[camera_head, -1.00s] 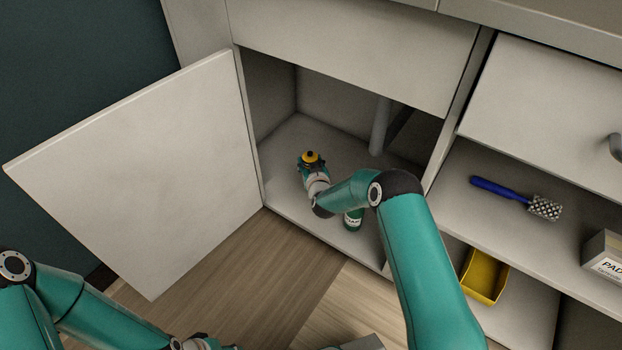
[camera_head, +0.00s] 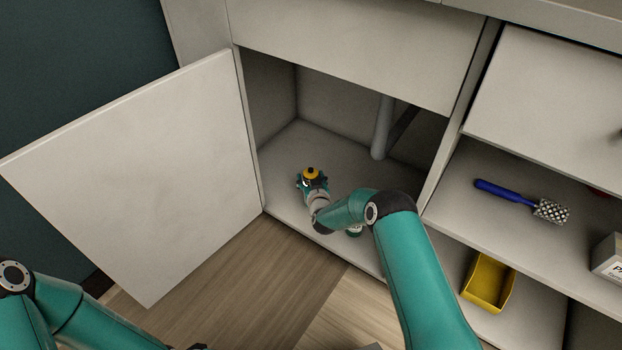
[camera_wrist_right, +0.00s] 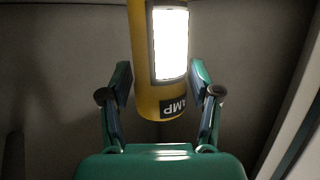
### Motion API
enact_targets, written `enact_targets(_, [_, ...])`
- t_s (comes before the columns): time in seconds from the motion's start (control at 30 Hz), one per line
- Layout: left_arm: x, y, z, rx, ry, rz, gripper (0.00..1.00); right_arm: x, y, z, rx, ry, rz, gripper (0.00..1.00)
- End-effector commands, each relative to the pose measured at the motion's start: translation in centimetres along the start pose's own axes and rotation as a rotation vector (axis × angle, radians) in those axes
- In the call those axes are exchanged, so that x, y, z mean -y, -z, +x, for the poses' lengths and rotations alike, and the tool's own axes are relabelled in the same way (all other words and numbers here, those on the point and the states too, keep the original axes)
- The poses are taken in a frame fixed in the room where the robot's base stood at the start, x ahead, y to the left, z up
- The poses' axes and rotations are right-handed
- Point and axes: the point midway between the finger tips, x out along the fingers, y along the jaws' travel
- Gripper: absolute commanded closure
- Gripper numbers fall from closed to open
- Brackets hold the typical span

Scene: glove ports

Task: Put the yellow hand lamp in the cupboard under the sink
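The yellow hand lamp (camera_head: 311,173), with a black top, is inside the open cupboard under the sink, over its floor (camera_head: 285,160). In the right wrist view the lamp (camera_wrist_right: 147,95) has a bright lit panel and a dark label, and stands between my fingers. I cannot tell whether the lamp's base touches the floor. Only a dark bit of my left gripper (camera_head: 198,347) shows at the bottom edge.
The cupboard door (camera_head: 140,180) stands open at the left. A pale pipe (camera_head: 382,128) rises at the back. A green labelled item (camera_head: 353,231) is mostly hidden behind my right arm. Right shelves hold a blue-handled brush (camera_head: 512,196), a yellow bin (camera_head: 487,283) and a box (camera_head: 610,258).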

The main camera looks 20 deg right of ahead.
Motion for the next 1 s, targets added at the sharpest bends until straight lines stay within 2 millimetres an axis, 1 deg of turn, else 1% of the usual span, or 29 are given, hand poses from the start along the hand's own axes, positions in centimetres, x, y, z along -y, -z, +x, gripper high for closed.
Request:
enact_targets(0.3, [0.0, 0.0, 0.0, 0.000, 0.000, 0.000, 0.60, 0.0, 0.1, 0.0, 0.000, 0.000, 0.000, 0.26])
enact_targets(0.4, [0.0, 0.0, 0.0, 0.000, 0.000, 0.000, 0.60, 0.0, 0.3, -0.1, -0.001, 0.000, 0.000, 0.26])
enact_targets(0.53, [-0.3, 0.0, -0.8, 0.000, 0.000, 0.000, 0.60, 0.0, 0.5, -1.1, 0.002, 0.001, -0.001, 0.26])
enact_targets(0.67, [-0.7, 0.0, -2.0, 0.000, 0.000, 0.000, 0.60, 0.0, 0.6, -3.0, 0.004, 0.001, -0.001, 0.26])
enact_targets(0.8, [-1.3, 0.0, -3.5, 0.000, 0.000, 0.000, 0.60, 0.0, 0.7, -5.7, 0.004, 0.001, -0.001, 0.26])
enact_targets(1.0, [-1.9, 0.0, -5.2, 0.000, 0.000, 0.000, 0.60, 0.1, 0.6, -9.6, 0.004, 0.002, 0.000, 0.26])
